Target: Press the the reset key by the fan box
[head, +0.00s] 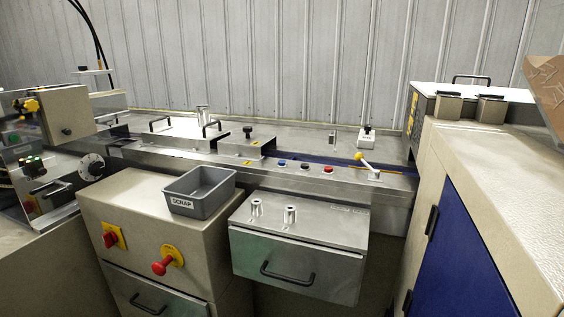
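No key with a readable reset label shows in the head view. A row of small round buttons sits on the front rail of the steel machine: a blue button (282,162), a black button (305,166) and a red button (327,169). Which thing is the fan box I cannot tell. A small white box (367,138) with a dark top knob stands on the deck behind the rail. A beige cabinet with a dark front panel (417,118) stands at the right. My gripper is not in view.
A grey SCRAP bin (199,190) sits on a beige cabinet with a red mushroom button (163,267) and a red switch (111,236). A steel drawer unit (298,255) juts out below the buttons.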

